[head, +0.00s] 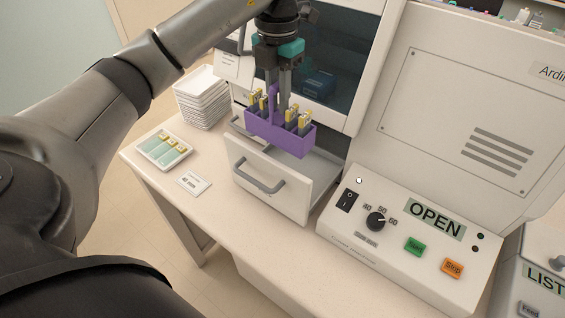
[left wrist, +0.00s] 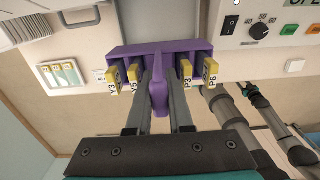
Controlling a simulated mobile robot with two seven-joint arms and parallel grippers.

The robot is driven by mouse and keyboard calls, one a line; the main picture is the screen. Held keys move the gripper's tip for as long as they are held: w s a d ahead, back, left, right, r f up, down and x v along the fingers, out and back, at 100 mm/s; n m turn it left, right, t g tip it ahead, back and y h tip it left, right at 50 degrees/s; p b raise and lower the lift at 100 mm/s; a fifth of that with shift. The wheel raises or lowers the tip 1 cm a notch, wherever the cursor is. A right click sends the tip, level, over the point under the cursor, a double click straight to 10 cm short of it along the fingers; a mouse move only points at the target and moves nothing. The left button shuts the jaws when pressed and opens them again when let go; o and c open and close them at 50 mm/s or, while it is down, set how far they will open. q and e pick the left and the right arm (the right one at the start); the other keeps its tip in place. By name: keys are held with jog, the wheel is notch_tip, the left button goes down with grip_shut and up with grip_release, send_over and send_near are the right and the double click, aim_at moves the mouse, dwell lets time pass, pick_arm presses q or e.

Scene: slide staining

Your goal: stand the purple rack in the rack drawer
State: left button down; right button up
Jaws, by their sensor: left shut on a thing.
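The purple rack (head: 282,138) hangs upright in the air, with several yellow-tipped slides standing in it. It also shows in the left wrist view (left wrist: 150,50), with slides on both sides of its handle. My left gripper (head: 278,92) points down and is shut on the rack's upright handle. The rack drawer (head: 262,187) is pulled out of the white machine, with a grey bar handle on its front. The rack is above the drawer, overlapping its opening in the head view. Part of the drawer's inside is hidden behind the rack. My right gripper is not in view.
A control panel (head: 400,247) with a knob and an OPEN display stands right of the drawer. A stack of white trays (head: 201,100) stands at the back left. A slide tray (head: 163,149) and a small label card (head: 194,184) lie on the bench left of the drawer.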

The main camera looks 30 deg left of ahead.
aim_at(278, 118)
pick_arm(q)
notch_tip(278, 118, down, 17)
jog(key=shift+f, duration=0.15)
dwell(0.4)
jog(key=shift+f, duration=0.2)
jog(key=c, duration=0.8)
grip_release()
notch_tip(278, 118, up, 12)
jog(key=shift+r+b, duration=0.2)
jog(key=shift+b, duration=0.3)
